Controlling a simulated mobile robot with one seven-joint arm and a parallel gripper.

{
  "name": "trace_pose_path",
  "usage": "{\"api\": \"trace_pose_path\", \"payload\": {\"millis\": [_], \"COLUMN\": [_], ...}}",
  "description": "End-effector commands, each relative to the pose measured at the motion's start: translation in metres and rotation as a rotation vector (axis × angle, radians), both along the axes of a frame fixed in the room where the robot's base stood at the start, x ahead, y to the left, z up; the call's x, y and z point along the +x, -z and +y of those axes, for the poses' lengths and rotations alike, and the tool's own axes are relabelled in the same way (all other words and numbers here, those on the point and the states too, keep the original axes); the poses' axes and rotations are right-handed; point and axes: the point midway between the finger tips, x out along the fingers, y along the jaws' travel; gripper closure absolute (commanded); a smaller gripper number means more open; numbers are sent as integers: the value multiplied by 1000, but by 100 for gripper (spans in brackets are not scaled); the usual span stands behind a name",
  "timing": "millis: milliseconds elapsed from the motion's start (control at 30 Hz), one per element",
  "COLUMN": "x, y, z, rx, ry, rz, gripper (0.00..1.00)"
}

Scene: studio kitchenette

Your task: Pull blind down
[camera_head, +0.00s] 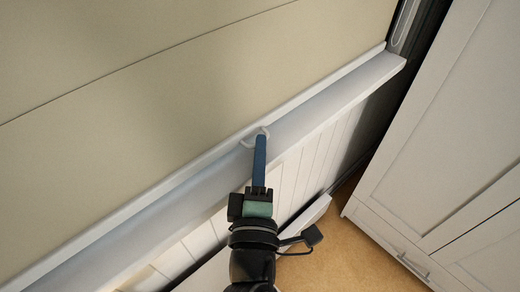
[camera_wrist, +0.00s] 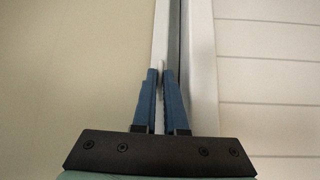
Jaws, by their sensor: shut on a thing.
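The beige blind (camera_head: 150,85) covers the window area in the head view, with a white bottom bar (camera_head: 185,178) just above the white sill. A small pale pull loop (camera_head: 251,134) sits at the bar's lower edge. My gripper (camera_head: 261,138) is at this loop, its blue fingers pointing up toward the bar. In the wrist view the blind (camera_wrist: 75,70) fills the left side, and my gripper (camera_wrist: 161,72) has its two blue fingers closed on a thin pale piece of the pull loop (camera_wrist: 161,66). Most of the loop is hidden by the fingers.
The white sill (camera_head: 355,82) runs diagonally below the blind, with white panelling (camera_head: 325,150) under it. A pale cabinet (camera_head: 450,130) stands at the right. A dark window-side frame (camera_head: 425,35) is at the upper right. Brown floor (camera_head: 345,250) shows between panelling and cabinet.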

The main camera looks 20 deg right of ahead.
Motion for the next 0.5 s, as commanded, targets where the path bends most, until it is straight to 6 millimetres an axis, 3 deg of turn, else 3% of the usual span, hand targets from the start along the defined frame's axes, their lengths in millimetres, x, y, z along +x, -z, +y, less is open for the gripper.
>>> {"api": "trace_pose_path", "payload": {"millis": [467,500], "x": [0,0], "y": [9,10], "z": [0,0], "rx": [3,4], "ry": [0,0], "rz": [12,13], "gripper": [100,83]}}
